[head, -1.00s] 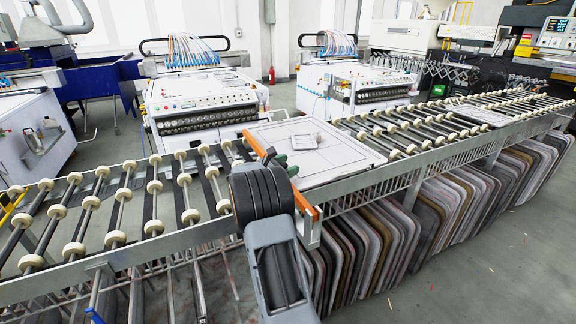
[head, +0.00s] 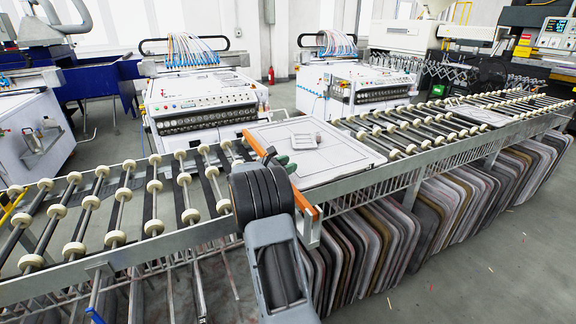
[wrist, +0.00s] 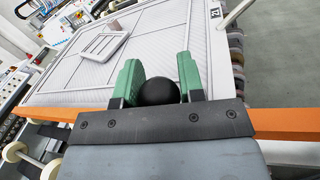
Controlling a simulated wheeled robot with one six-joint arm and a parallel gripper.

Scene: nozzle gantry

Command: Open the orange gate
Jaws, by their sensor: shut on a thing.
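The orange gate (head: 307,205) is a long narrow bar across the roller conveyor, along the near-left edge of a large white panel. It also crosses the wrist view (wrist: 280,123) from left to right, partly hidden behind my gripper. My gripper (wrist: 158,88) has green fingers, shut on a round black knob (wrist: 159,92) that sits between them at the bar. In the head view, my gripper (head: 287,166) shows only as green tips beyond my dark wrist, and the knob is hidden there.
The white panel (head: 345,165) lies on the conveyor beyond the bar, with a small grey frame (head: 304,141) on it. Bare rollers (head: 155,186) stretch to the left. White machines (head: 200,105) stand behind. Several boards (head: 375,240) are racked below.

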